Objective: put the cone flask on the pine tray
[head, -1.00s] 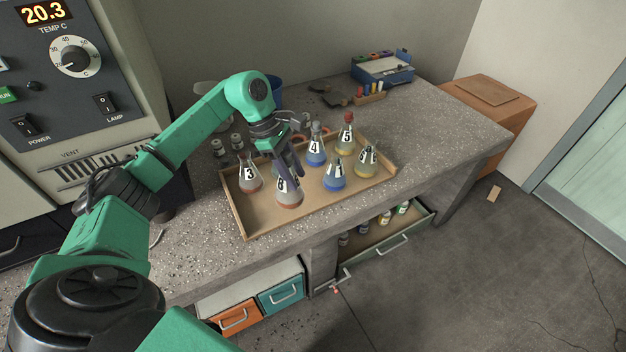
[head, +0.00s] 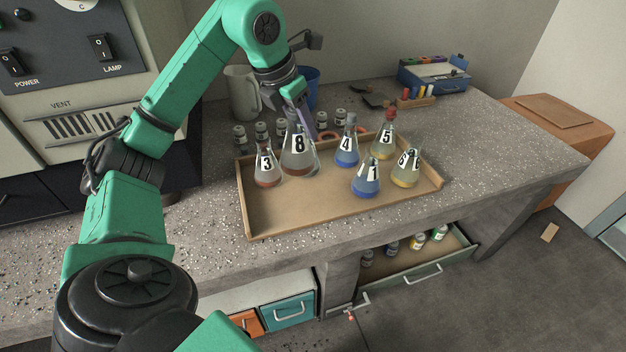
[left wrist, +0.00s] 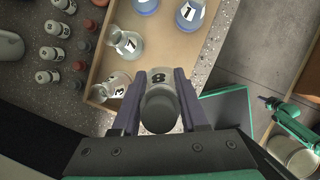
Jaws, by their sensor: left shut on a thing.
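My left gripper (head: 296,112) is shut on the neck of a clear cone flask labelled 8 (head: 298,155), with reddish liquid at its bottom. The flask is upright over the back left part of the pine tray (head: 300,212) and looks raised above it. In the left wrist view flask 8 (left wrist: 160,77) sits between the two fingers (left wrist: 160,112), its dark stopper towards the camera. Flask 3 (head: 267,168) stands close on its left. My right gripper is not in view.
The tray's front left is bare. Several small capped bottles (head: 262,132) stand behind the tray, near a grey jug (head: 243,95) and a blue cup (head: 310,85). A blue box (head: 432,76) stands at the back right. An open drawer (head: 410,262) juts out below the bench.

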